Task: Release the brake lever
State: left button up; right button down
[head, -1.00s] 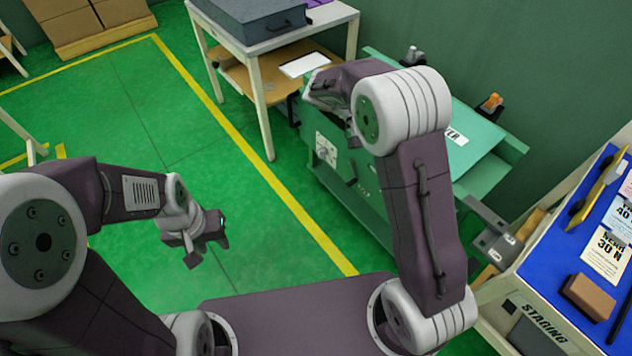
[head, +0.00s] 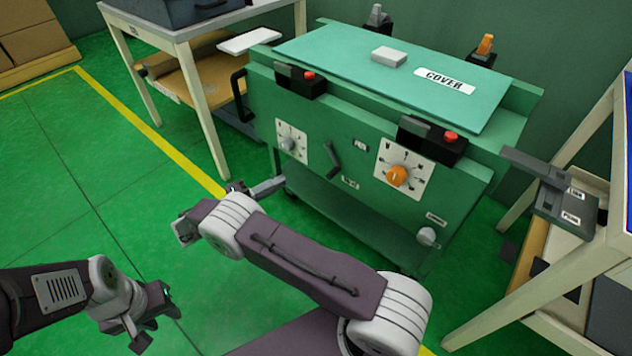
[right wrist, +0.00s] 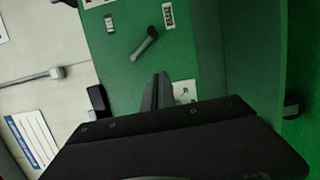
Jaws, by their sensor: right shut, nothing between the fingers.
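A dark lever (head: 333,160) sits on the front of the green machine (head: 300,115), between a white dial and an orange-knobbed dial. I take it for the brake lever; its label is too small to read. It also shows as a grey lever (right wrist: 145,42) in the right wrist view, tilted on the green panel. My right gripper (head: 274,186) is shut and empty, in front of the machine, left of and below the lever. In the right wrist view its fingers (right wrist: 157,92) are together, apart from the lever. My left gripper (head: 152,322) is open and empty, low over the floor.
The orange knob (head: 397,176) and white dial (head: 290,143) flank the lever. Black latch blocks (head: 432,141) sit along the machine's upper edge. A white table (head: 185,30) stands at the left and a bench (head: 540,300) at the right. The green floor on the left is clear.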

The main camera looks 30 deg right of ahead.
jog(key=shift+d, duration=0.15)
jog(key=s+d+b, duration=0.2)
jog(key=d+b, duration=0.4)
jog(key=d, duration=0.5)
jog(key=shift+s+r, duration=0.15)
jog(key=shift+d, duration=0.15)
